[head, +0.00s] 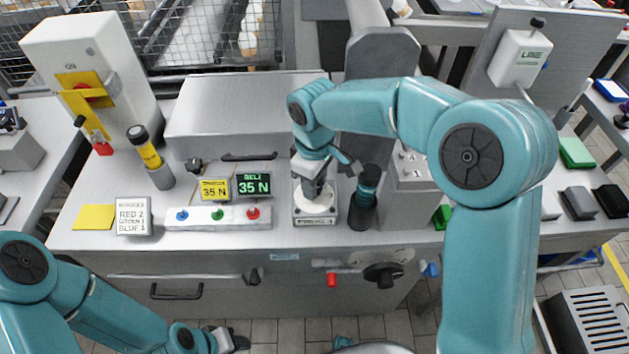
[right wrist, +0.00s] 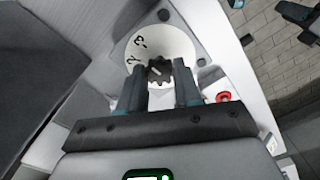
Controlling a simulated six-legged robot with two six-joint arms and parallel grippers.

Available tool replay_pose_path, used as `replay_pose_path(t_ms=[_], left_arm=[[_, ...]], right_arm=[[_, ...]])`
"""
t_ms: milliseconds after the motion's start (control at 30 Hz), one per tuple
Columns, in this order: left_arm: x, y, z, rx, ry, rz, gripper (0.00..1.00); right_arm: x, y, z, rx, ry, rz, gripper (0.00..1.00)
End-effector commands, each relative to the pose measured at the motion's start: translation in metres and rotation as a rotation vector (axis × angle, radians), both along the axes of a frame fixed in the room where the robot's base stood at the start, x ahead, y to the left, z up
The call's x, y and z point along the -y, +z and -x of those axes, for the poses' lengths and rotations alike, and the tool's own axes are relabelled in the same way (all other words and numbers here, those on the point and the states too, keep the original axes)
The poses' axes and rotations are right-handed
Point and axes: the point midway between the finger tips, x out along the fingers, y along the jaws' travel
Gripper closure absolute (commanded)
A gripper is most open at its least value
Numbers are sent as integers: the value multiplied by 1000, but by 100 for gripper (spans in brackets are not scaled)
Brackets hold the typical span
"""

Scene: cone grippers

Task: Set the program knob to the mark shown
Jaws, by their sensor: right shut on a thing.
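The program knob (right wrist: 160,72) is a dark, ribbed knob on a white round dial (right wrist: 176,42) with the figures 2 and 3 visible. A short white line on the knob points to the upper left in the right wrist view; the fingers hide the lower dial. My right gripper (right wrist: 158,88) is shut on the knob, one finger on each side. In the head view my right gripper (head: 313,190) points down over the knob's labelled box (head: 315,220) and hides the knob. A white card (head: 133,217) reads "RED 2", "GREEN 1" and "BLUE 3". My left gripper (head: 228,340) is low at the bottom; its jaws are unclear.
A strip (head: 192,222) with blue, green and red switches stands left of the knob box. Behind it are a yellow display (head: 215,188) and a green display (head: 254,185), both showing 35 N. A dark cylinder (head: 362,213) stands close on the right. A yellow pad (head: 94,217) lies left.

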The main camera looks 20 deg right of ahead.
Motion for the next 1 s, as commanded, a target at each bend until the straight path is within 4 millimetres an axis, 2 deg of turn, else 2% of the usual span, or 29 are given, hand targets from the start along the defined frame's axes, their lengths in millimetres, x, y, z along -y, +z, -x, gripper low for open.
replay_pose_path(t_ms=[33,667,700,767,1000], left_arm=[[0,0,0,0,0,0,57],[0,0,0,0,0,0,57],[0,0,0,0,0,0,57],[0,0,0,0,0,0,57],[0,0,0,0,0,0,57]], right_arm=[[0,4,-3,14,-16,-2,97],[0,5,-4,16,-59,-3,97],[0,5,-4,16,-59,-3,57],[0,5,-3,15,-59,-3,41],[0,2,-2,7,-57,-1,41]])
